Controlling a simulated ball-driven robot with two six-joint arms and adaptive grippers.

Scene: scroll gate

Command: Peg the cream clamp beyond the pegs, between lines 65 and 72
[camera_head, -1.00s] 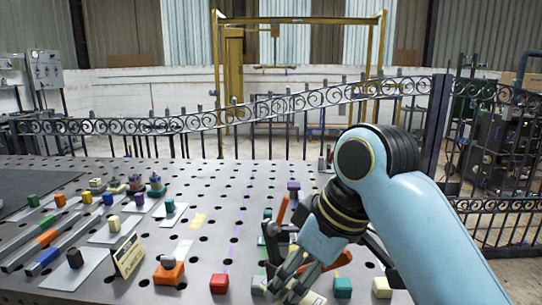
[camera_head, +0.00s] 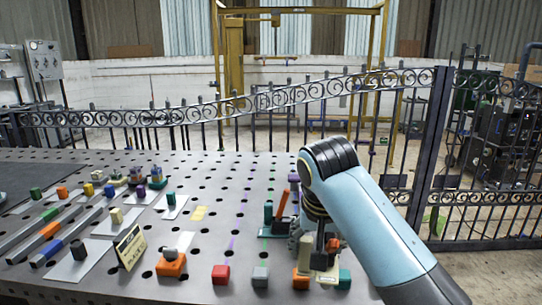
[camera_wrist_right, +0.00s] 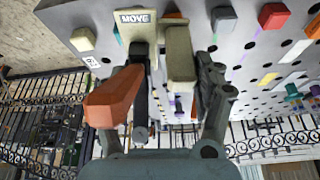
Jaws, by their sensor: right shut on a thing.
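My right gripper (camera_head: 319,240) is shut on the cream clamp (camera_head: 320,262), above the table's near right part. In the right wrist view the cream clamp (camera_wrist_right: 180,55) sits between my fingers (camera_wrist_right: 165,100), with an orange handle (camera_wrist_right: 112,95) on the left and a cream part marked MOVE above it. My left finger is mostly hidden behind the handle. In the head view my wrist hides much of the clamp. Another clamp, teal with an upright orange handle (camera_head: 281,207), stands just beyond my gripper. The line numbers are too small to read. My left gripper is not in view.
A yellow sign (camera_head: 130,247) and several blocks on pale plates stand to the left. Purple and green stripes cross the holed table (camera_head: 215,175), whose middle is mostly clear. An iron fence runs behind.

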